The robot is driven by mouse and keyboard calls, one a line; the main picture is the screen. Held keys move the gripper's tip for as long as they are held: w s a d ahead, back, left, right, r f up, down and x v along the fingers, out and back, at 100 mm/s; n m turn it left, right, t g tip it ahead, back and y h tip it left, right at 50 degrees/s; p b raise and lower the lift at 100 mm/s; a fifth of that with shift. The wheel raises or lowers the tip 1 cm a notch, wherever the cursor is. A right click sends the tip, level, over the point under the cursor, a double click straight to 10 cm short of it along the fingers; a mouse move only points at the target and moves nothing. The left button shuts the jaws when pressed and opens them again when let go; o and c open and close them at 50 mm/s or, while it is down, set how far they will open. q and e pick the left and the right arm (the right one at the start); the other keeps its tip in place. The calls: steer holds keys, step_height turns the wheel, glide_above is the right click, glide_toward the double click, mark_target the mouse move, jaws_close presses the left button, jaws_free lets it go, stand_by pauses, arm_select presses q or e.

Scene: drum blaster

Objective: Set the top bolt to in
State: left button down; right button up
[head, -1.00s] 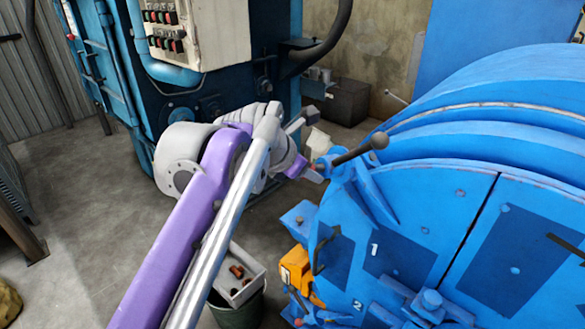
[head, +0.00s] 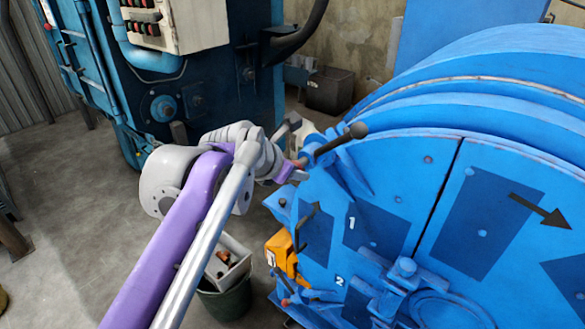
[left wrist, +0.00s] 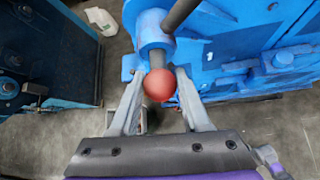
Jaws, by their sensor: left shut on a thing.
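My left gripper (head: 297,170) is shut on the bolt at this red-ball end, one finger on each side. The fingers hide most of the ball in the head view. My right gripper is not in view.
The drum front (head: 400,180) has dark panels and a second bolt assembly (head: 310,295) lower down. A bucket (head: 225,298) stands on the floor below my left arm. A blue machine with a control box (head: 190,22) stands behind at the left.

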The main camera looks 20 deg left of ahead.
arm_select(q)
steer(key=shift+d+f, duration=0.1)
steer(key=shift+f, duration=0.05)
steer(key=c, duration=0.7)
jaws_free()
steer(key=o, duration=0.3)
steer(key=shift+w+d, duration=0.1)
steer(key=shift+s+r, duration=0.25)
steer(key=v, duration=1)
steer(key=shift+s+p, duration=0.15)
steer(key=shift+p, duration=0.15)
